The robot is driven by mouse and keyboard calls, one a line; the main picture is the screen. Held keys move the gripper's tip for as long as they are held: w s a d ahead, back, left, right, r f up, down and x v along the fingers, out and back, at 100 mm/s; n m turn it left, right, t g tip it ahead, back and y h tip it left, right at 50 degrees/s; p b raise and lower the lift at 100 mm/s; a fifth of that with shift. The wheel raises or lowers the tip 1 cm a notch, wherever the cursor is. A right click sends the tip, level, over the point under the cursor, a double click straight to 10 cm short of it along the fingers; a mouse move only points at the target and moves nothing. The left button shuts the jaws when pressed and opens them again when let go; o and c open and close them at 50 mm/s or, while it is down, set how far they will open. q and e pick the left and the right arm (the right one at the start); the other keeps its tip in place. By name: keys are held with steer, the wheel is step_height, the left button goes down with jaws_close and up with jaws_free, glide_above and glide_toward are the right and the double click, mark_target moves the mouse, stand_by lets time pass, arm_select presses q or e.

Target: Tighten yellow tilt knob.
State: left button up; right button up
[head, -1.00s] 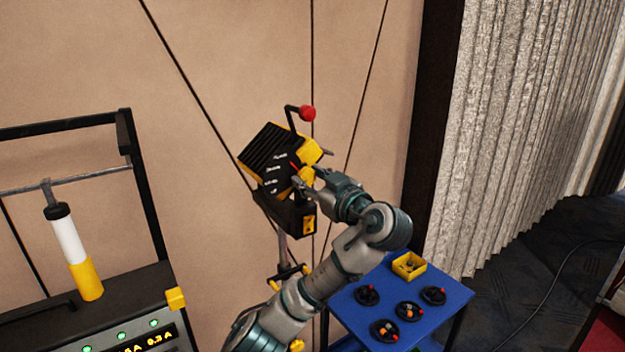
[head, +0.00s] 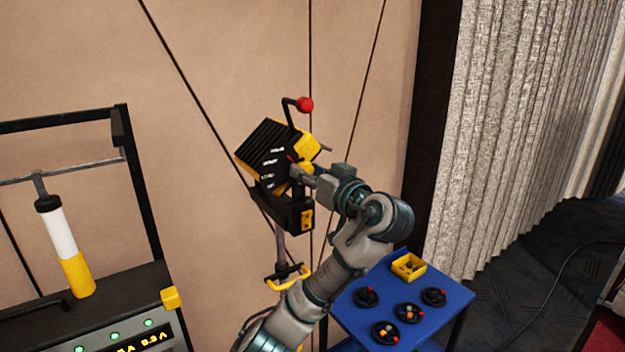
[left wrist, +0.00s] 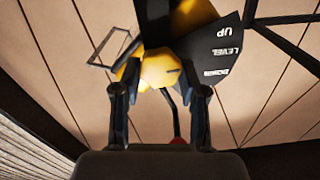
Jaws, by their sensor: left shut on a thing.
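The yellow tilt knob (left wrist: 158,70) shows in the left wrist view between the two fingers of my left gripper (left wrist: 160,95). It sits on the side of a black and yellow head unit (head: 275,152), beside a black plate with white marks reading "UP" and "LEVEL" (left wrist: 222,50). In the head view my left gripper (head: 302,173) is at the right side of this unit, shut on the knob, and largely hides it. The unit is tilted on a stand. My right gripper is not in view.
A crank with a red ball (head: 305,105) rises above the unit. A blue cart (head: 445,300) at lower right holds several black discs and a yellow bin (head: 408,267). A black-framed console (head: 100,300) with a white and yellow cylinder (head: 68,248) stands left.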

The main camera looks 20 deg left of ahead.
arm_select(q)
steer(key=m+b, duration=0.2)
steer(key=m, duration=0.7)
steer(key=m+b, duration=0.2)
steer(key=m, duration=0.7)
steer(key=shift+w+a+f+m+b, duration=0.1)
steer(key=shift+w+f+m+b, duration=0.1)
steer(key=shift+m+b, duration=0.2)
steer(key=shift+r, duration=0.15)
